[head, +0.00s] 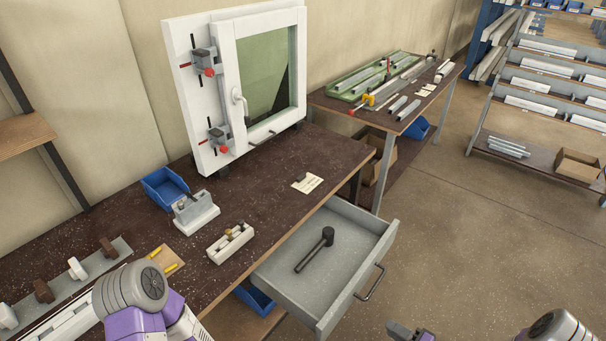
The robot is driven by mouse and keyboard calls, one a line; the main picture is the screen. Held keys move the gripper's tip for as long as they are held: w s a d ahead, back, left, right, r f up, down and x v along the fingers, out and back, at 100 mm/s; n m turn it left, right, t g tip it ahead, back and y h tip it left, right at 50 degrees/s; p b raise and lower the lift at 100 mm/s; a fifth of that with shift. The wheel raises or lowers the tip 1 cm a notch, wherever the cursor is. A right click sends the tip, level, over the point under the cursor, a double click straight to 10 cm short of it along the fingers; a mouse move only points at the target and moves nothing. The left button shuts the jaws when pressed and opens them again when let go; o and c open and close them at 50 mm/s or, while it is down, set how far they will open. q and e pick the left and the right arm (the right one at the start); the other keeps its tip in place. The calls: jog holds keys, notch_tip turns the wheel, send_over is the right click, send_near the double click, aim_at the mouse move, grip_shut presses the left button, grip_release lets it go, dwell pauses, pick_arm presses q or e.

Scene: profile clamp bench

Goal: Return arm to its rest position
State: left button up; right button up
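My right gripper (408,331) is only partly in view at the bottom edge of the head view, right of the open drawer. It is over the floor and apart from the bench. Its dark tip shows, but the frame cuts off the rest, so I cannot tell whether it is open or shut. Part of my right arm shows at the bottom right corner. My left arm, purple and grey, reaches over the near left part of the workbench (120,213). Its gripper is not visible.
An open grey drawer (345,228) with a black mallet (315,250) juts from the bench front. A white window frame (183,90) with two clamps stands on the bench. A blue bin (165,187) and small fixtures sit nearby. Floor at right is clear.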

jog(key=w+a+f+g+h, duration=0.1)
jog(key=w+a+f+h, duration=0.15)
jog(key=a, duration=0.35)
jog(key=s+a+f+n+g+h, duration=0.1)
jog(key=s+a+f+n+g, duration=0.1)
jog(key=s+a+g, duration=0.2)
jog(key=s+a+f+n+g+h, duration=0.2)
jog(key=s+a+g, duration=0.3)
jog(key=s+a, duration=0.3)
jog(key=s+f+n, duration=0.1)
jog(key=s, duration=0.2)
jog(key=shift+s, duration=0.4)
